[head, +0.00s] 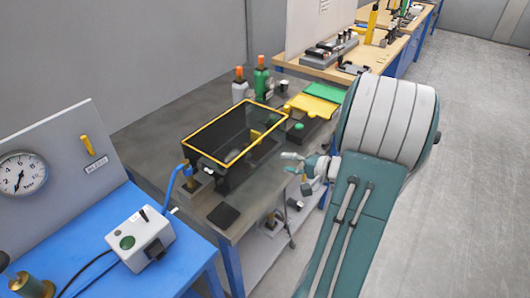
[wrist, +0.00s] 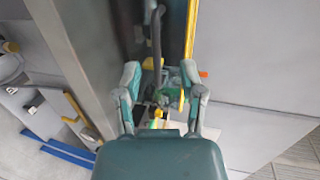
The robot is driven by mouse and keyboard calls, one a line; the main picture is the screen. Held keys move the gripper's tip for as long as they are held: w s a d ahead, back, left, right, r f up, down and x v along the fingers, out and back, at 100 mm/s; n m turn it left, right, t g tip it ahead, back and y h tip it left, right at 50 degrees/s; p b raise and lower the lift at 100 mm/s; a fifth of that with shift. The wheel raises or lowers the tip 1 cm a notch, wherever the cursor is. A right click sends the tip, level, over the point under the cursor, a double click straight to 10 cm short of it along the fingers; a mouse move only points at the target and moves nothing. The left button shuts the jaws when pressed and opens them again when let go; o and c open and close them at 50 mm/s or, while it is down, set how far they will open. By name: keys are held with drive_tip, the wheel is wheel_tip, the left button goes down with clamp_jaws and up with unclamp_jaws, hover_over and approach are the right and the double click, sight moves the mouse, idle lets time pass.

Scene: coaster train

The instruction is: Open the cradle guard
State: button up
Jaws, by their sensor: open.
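The cradle guard (head: 240,136) looks like a dark see-through box cover with a yellow-edged top. It sits on the grey workbench (head: 150,130) in the head view and appears to be down. A pale fitting (head: 228,155) lies dimly visible inside it. In the wrist view my open fingers (wrist: 160,80) point toward a dark bar (wrist: 157,40) and a yellow edge (wrist: 190,35), probably the guard's. Whether they touch cannot be told.
A green and an orange-capped bottle (head: 261,78) stand behind the guard. A blue panel bench with a gauge (head: 22,173) and a white control box (head: 140,238) stands at left. Open floor lies at right.

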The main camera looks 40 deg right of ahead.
sight(268, 153)
drive_tip(key=shift+m+t+h, duration=0.5)
drive_tip(key=shift+m+h, duration=0.1)
drive_tip(key=shift+h, duration=0.1)
drive_tip(key=w+f, duration=0.1)
drive_tip(key=w, duration=0.2)
drive_tip(key=w+f, duration=0.1)
drive_tip(key=w, duration=0.2)
drive_tip(key=w+f, duration=0.1)
drive_tip(key=w, duration=0.2)
drive_tip(key=shift+w+d, duration=0.1)
drive_tip(key=shift+d, duration=0.3)
clamp_jaws()
